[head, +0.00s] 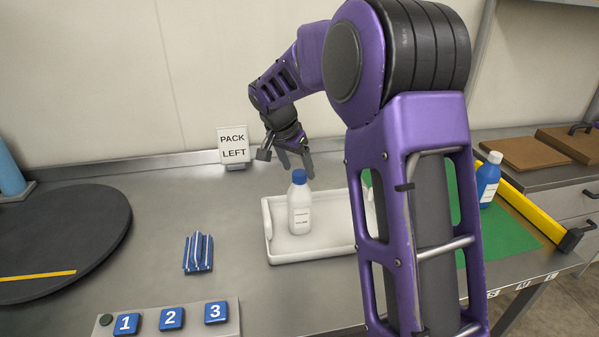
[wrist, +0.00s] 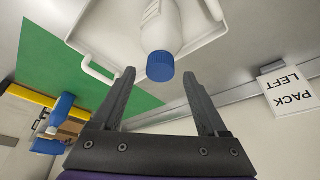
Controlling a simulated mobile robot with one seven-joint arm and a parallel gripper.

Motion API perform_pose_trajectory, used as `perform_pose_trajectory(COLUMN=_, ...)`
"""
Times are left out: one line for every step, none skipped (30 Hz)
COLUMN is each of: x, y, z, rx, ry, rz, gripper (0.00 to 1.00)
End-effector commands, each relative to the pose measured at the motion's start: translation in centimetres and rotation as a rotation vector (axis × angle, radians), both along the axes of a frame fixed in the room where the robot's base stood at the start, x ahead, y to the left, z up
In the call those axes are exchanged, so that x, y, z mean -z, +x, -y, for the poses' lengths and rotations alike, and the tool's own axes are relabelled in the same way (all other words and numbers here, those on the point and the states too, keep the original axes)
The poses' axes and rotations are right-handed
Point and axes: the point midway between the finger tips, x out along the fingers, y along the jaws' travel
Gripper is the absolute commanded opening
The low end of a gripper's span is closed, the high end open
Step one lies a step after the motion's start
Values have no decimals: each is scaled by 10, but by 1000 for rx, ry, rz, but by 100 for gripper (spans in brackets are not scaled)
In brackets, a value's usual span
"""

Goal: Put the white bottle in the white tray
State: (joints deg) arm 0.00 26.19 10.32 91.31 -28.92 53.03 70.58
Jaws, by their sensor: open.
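The white bottle (head: 299,208) with a blue cap stands upright in the white tray (head: 285,259), in its left part, in the head view. In the wrist view the bottle (wrist: 160,22) and the tray (wrist: 208,36) show at the top, with the cap just beyond the fingertips. My gripper (head: 295,162) is open and empty, above and behind the bottle. In the wrist view my gripper (wrist: 172,76) has its fingers spread apart, and nothing is between them. My arm hides the right part of the tray in the head view.
A blue bottle (head: 488,180) with a white cap stands on a green mat (head: 505,237) at the right, near a yellow bar (head: 530,212). A PACK LEFT sign (head: 233,146) stands behind. A blue striped holder (head: 198,254), numbered buttons (head: 171,318) and a dark turntable (head: 60,235) lie left.

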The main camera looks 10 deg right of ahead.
Motion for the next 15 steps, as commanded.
perform_pose_trajectory(x=-14, y=-2, z=-4, rx=-2, ry=0, rz=6, gripper=76)
perform_pose_trajectory(x=-20, y=-4, z=-6, rx=-2, ry=0, rz=4, gripper=76)
perform_pose_trajectory(x=-29, y=-7, z=-9, rx=-3, ry=0, rz=6, gripper=76)
perform_pose_trajectory(x=-34, y=-8, z=-10, rx=-3, ry=0, rz=6, gripper=76)
perform_pose_trajectory(x=-40, y=-10, z=-12, rx=-2, ry=0, rz=5, gripper=76)
perform_pose_trajectory(x=-48, y=-12, z=-14, rx=-2, ry=0, rz=5, gripper=76)
perform_pose_trajectory(x=-53, y=-14, z=-16, rx=-2, ry=0, rz=5, gripper=76)
perform_pose_trajectory(x=-58, y=-15, z=-17, rx=-2, ry=1, rz=4, gripper=76)
perform_pose_trajectory(x=-64, y=-17, z=-19, rx=-1, ry=0, rz=3, gripper=76)
perform_pose_trajectory(x=-68, y=-19, z=-20, rx=-1, ry=0, rz=3, gripper=76)
perform_pose_trajectory(x=-71, y=-19, z=-21, rx=-1, ry=0, rz=3, gripper=76)
perform_pose_trajectory(x=-75, y=-20, z=-22, rx=-1, ry=0, rz=3, gripper=76)
perform_pose_trajectory(x=-78, y=-21, z=-23, rx=-2, ry=0, rz=2, gripper=76)
perform_pose_trajectory(x=-79, y=-22, z=-24, rx=-1, ry=-1, rz=2, gripper=76)
perform_pose_trajectory(x=-81, y=-23, z=-24, rx=-1, ry=0, rz=1, gripper=76)
